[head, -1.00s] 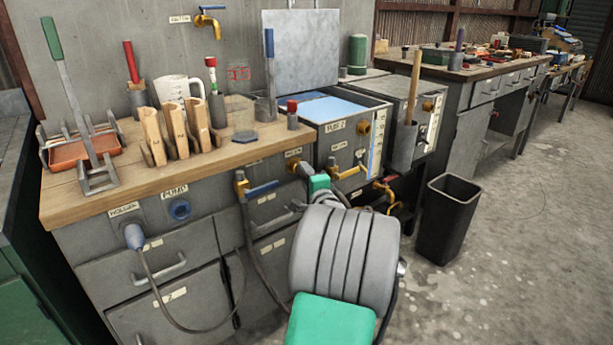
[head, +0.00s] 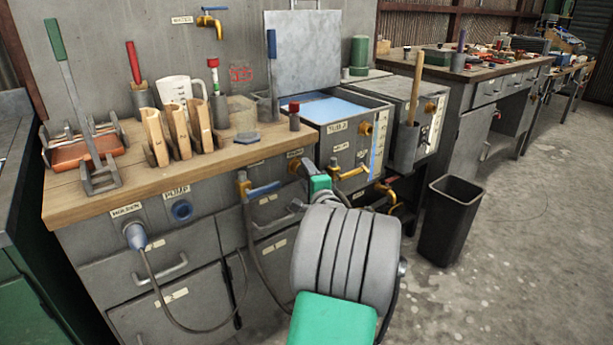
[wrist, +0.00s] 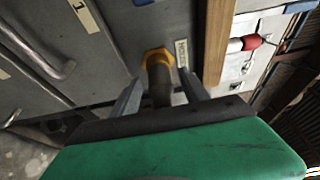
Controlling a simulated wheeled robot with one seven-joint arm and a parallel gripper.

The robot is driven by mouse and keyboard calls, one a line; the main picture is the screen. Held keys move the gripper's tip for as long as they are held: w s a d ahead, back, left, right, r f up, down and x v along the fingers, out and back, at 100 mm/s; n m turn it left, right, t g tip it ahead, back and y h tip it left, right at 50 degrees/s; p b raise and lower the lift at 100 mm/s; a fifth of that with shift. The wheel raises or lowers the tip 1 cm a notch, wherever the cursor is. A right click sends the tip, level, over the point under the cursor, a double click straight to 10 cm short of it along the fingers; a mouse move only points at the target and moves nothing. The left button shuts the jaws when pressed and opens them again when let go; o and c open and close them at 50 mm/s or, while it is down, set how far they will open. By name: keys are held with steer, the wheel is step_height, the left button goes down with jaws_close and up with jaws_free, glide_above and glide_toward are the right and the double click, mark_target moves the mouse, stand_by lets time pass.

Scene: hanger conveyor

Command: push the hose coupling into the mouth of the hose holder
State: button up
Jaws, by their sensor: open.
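The hose coupling (wrist: 160,88) is a dark cylinder in the wrist view. Its far end meets a brass hexagonal collar (wrist: 157,57) on the grey cabinet front, beside a small label. I take this collar to be the mouth of the hose holder, which also shows in the head view (head: 293,166). How deep the coupling sits in it cannot be told. My gripper (wrist: 160,92) is open, one finger on each side of the coupling; any contact is unclear. In the head view my wrist hides most of the coupling.
The wooden bench edge (wrist: 215,45) runs close beside the holder. A blue-handled brass valve (head: 243,190) is left of my gripper, with a dark hose (head: 255,245) hanging below. An open tank (head: 345,140) is to the right. A black bin (head: 450,220) stands on the floor.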

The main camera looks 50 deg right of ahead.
steer(key=shift+o, duration=1.1)
steer(key=shift+s, duration=0.1)
steer(key=p+v, duration=0.1)
steer(key=v, duration=0.6)
steer(key=shift+s+a, duration=0.2)
steer(key=shift+a, duration=0.1)
